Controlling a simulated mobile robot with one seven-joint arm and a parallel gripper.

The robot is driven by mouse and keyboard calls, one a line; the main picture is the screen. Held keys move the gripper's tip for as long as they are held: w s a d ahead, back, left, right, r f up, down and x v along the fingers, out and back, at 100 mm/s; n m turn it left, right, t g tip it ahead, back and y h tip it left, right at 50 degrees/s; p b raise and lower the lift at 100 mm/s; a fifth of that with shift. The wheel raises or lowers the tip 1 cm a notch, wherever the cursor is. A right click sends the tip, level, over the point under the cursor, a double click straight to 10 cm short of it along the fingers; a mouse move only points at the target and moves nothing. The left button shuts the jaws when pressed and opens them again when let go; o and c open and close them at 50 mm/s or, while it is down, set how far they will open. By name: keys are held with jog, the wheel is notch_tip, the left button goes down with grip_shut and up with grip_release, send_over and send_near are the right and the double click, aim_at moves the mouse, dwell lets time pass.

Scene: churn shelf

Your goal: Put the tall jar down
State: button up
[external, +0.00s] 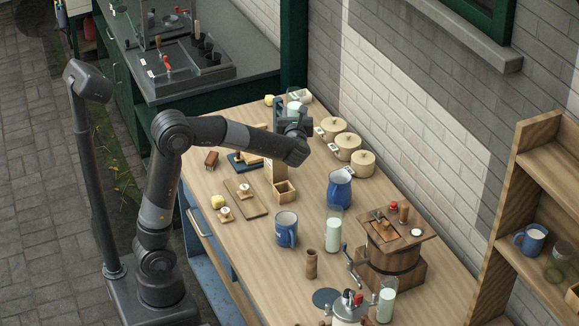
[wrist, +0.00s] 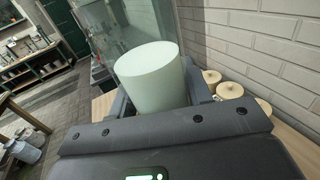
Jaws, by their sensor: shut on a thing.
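The tall jar (wrist: 150,78) is a clear glass vessel with a pale green-white filling. In the wrist view it stands between the two fingers of my gripper (wrist: 158,98), which is shut on it. I cannot tell whether the jar's base touches the table. Two similar pale-filled glass jars stand nearer the camera, one mid-table (external: 333,236) and one at the near end (external: 386,304).
Three round lidded pots (external: 347,147) stand along the wall, right of my gripper. A small wooden box (external: 285,193), a blue mug (external: 286,230), a blue jug (external: 340,188) and a wooden churn (external: 392,255) stand nearer the camera. Bare tabletop (external: 310,178) lies among them.

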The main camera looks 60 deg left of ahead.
jog(key=shift+g, duration=0.4)
jog(key=shift+a+f, duration=3.85)
jog(key=shift+f, duration=0.15)
jog(key=shift+a+f, duration=3.8)
jog(key=shift+f, duration=0.15)
jog(key=shift+f, duration=0.1)
jog(key=o, duration=1.2)
jog(key=shift+f, duration=0.1)
